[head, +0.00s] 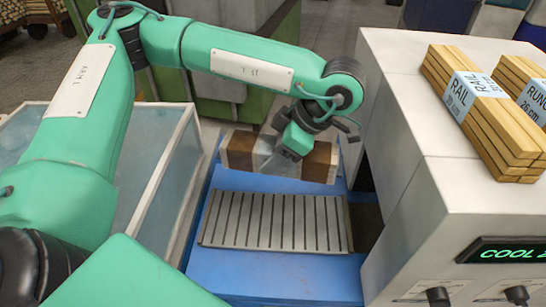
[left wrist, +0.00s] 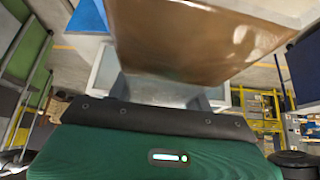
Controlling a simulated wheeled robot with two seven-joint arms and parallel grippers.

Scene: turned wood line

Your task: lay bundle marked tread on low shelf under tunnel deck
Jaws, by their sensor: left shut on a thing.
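My left gripper (head: 288,152) is shut on a brown wooden bundle (head: 319,162), with dark brown and paler parts. The bundle lies crosswise in the grip, above or at the far end of the slatted plate; I cannot tell whether it touches anything below. No tread marking is readable on it. In the left wrist view the brown bundle (left wrist: 190,40) fills the top, close to the camera. The white tunnel housing (head: 405,150) stands right of the gripper, with a flat deck on top. A dark opening (head: 366,215) shows low on its left side. My right gripper is not in view.
Two wood bundles, marked RAIL (head: 470,100) and RUNG (head: 525,90), lie on the deck. A grey slatted plate (head: 275,222) sits on a blue base (head: 290,278). A clear-walled bin (head: 160,165) stands at left. The housing's front has a lit display (head: 505,252) and knobs.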

